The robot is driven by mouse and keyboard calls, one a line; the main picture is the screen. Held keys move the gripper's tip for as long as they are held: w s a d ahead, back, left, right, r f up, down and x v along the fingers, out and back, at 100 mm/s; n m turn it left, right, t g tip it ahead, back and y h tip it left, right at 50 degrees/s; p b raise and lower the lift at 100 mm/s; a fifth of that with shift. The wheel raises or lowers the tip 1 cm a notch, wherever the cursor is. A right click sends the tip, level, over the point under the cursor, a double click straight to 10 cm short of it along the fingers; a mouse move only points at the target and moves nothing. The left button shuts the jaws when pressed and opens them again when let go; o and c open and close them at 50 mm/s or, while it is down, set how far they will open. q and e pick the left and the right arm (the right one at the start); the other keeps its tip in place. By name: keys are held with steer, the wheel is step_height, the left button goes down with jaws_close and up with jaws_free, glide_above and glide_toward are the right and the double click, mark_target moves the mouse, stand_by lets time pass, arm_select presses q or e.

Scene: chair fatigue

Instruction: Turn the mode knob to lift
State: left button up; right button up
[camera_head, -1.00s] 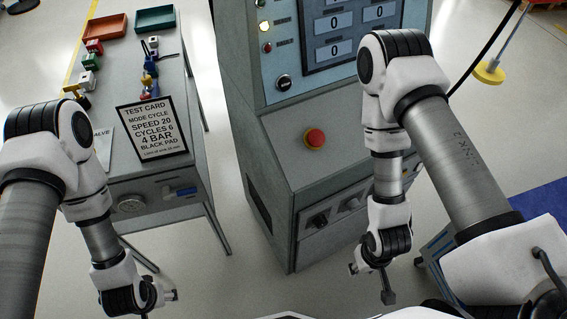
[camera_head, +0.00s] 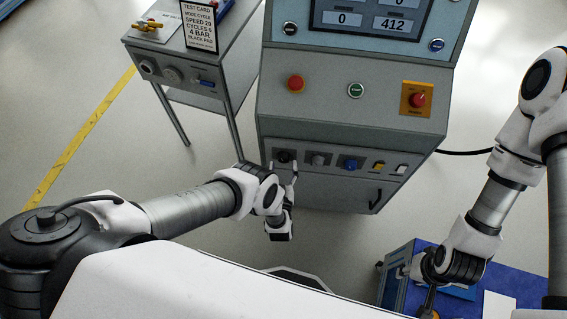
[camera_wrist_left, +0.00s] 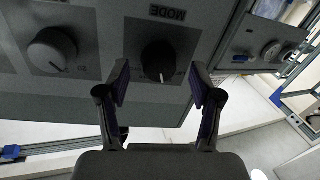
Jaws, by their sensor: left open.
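The mode knob (camera_head: 284,156) is the black leftmost knob on the machine's lower front panel. In the left wrist view the black knob (camera_wrist_left: 158,60) sits below an upside-down MODE label, with a pale pointer mark on its face. My left gripper (camera_head: 282,167) is open in front of it. In the wrist view its two fingers (camera_wrist_left: 158,82) stand on either side of the knob, with gaps; contact is not visible. My right gripper (camera_head: 430,300) is far from the panel at the lower right, and its fingers are not clear.
A grey knob (camera_head: 318,159), a blue knob (camera_head: 351,164) and switches continue the row rightward. Above are a red button (camera_head: 296,83), a green button (camera_head: 355,90) and an emergency stop (camera_head: 418,97). A side table (camera_head: 240,55) stands left; a blue-topped surface (camera_head: 520,275) lies lower right.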

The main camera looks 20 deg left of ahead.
arm_select(q)
steer(key=shift+w+a, duration=0.15)
steer(key=shift+w, duration=0.4)
steer(key=c, duration=1.1)
steer(key=shift+c, duration=0.2)
steer(key=n, duration=0.4)
steer(key=shift+w+r, duration=0.1)
steer(key=shift+r+n+g, duration=0.1)
steer(key=shift+n+g, duration=0.2)
steer(key=shift+n, duration=1.5)
